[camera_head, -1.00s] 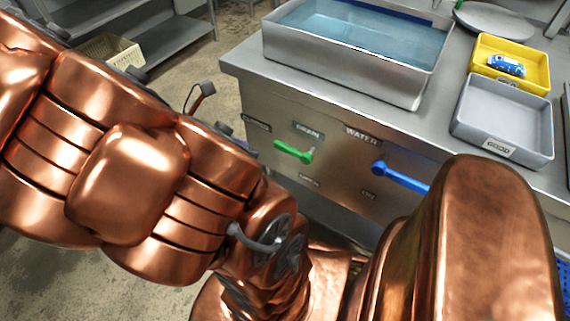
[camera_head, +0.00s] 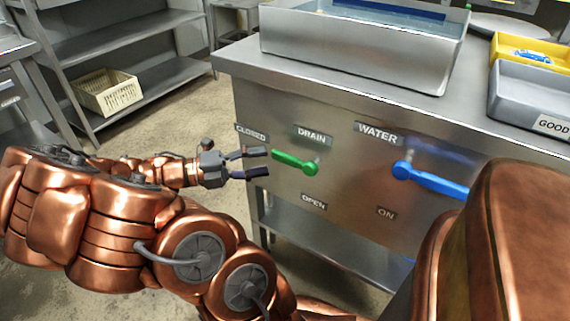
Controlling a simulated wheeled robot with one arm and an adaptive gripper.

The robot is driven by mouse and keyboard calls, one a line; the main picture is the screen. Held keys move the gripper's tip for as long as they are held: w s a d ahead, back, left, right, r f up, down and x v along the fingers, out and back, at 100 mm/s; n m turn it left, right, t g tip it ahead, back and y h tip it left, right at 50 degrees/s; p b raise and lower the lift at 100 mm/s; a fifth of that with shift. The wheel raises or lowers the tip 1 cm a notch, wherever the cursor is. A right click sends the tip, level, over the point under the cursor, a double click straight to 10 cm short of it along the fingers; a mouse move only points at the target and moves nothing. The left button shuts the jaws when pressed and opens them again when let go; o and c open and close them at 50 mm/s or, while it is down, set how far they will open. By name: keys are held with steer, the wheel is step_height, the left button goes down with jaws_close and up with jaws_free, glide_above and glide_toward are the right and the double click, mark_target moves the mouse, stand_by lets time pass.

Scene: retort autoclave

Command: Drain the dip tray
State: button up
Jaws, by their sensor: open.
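The dip tray (camera_head: 350,50) is a steel basin on the counter, with blue water visible in it. Below it on the steel front panel is a green drain lever (camera_head: 294,162) under the DRAIN label (camera_head: 314,133). The lever's handle points left, toward the CLOSED label (camera_head: 251,132); the OPEN label (camera_head: 313,202) is below. A blue water lever (camera_head: 430,180) is to its right, its handle pointing right. My gripper (camera_head: 257,163) is open at the left end of the green handle, one finger above and one below its level. I cannot tell whether they touch.
A grey tray marked GOOD (camera_head: 530,105) and a yellow tray (camera_head: 505,46) stand on the counter at right. Steel shelves (camera_head: 130,45) with a cream basket (camera_head: 108,92) stand at the back left. Floor between shelves and counter is clear.

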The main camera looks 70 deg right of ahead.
mark_target(280, 159)
steer(key=b+x, duration=0.2)
steer(key=x, duration=0.4)
steer(key=shift+s+d, duration=0.15)
steer(key=shift+s, duration=0.1)
jaws_close()
stand_by(0.5)
